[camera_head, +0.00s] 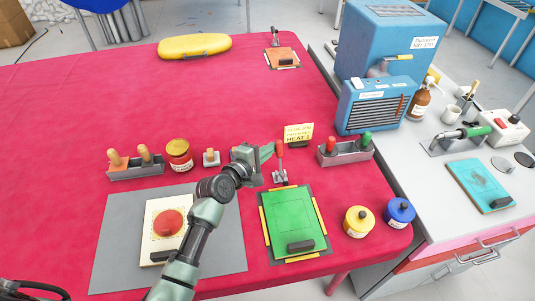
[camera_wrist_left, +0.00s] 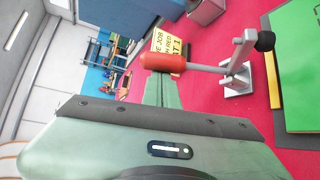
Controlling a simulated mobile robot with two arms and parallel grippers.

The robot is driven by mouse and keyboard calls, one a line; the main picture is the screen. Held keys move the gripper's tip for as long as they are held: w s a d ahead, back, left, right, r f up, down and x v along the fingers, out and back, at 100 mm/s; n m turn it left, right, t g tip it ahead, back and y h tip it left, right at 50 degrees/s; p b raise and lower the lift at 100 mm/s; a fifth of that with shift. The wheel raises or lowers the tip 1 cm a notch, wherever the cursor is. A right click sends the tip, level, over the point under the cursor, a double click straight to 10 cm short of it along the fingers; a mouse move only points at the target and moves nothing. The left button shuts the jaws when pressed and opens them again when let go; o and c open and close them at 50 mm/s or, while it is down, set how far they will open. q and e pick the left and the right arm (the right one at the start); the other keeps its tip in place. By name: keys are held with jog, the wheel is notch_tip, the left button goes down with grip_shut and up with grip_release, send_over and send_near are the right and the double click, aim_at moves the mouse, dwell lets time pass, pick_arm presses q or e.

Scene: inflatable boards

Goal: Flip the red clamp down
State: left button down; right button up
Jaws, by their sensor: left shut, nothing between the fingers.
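The red clamp (camera_head: 279,152) stands at the back edge of the green board (camera_head: 293,215), its red handle pointing up above a metal base. In the left wrist view the clamp's red handle (camera_wrist_left: 163,62) lies across the picture, joined by a metal rod to the base at right. My left gripper (camera_head: 268,150) is shut and empty, close beside the handle on its left. In the left wrist view the handle crosses in front of the green finger; I cannot tell whether they touch. My right gripper is not in view.
A yellow sign (camera_head: 299,133) stands just behind the clamp. A grey holder (camera_head: 345,154) with red and green handles is to its right. A cream board with a red disc (camera_head: 168,223) lies on a grey mat at left. Yellow and blue jars (camera_head: 359,222) stand at right.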

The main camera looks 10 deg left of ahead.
aim_at(280, 149)
pick_arm(q)
jog(key=s+m+t+b, duration=0.1)
jog(key=b, duration=0.1)
jog(key=s+d+m+t+b, duration=0.1)
jog(key=s+m+t+b, duration=0.1)
jog(key=b, duration=0.1)
jog(key=shift+s+d+r+h, duration=0.1)
jog(key=shift+d+r+h, duration=0.1)
jog(key=shift+h, duration=0.2)
jog(key=shift+s+d+r, duration=0.15)
jog(key=shift+s, duration=0.3)
jog(key=shift+s+d, duration=0.25)
jog(key=shift+s, duration=0.25)
jog(key=shift+s+d, duration=0.1)
jog(key=shift+f, duration=0.25)
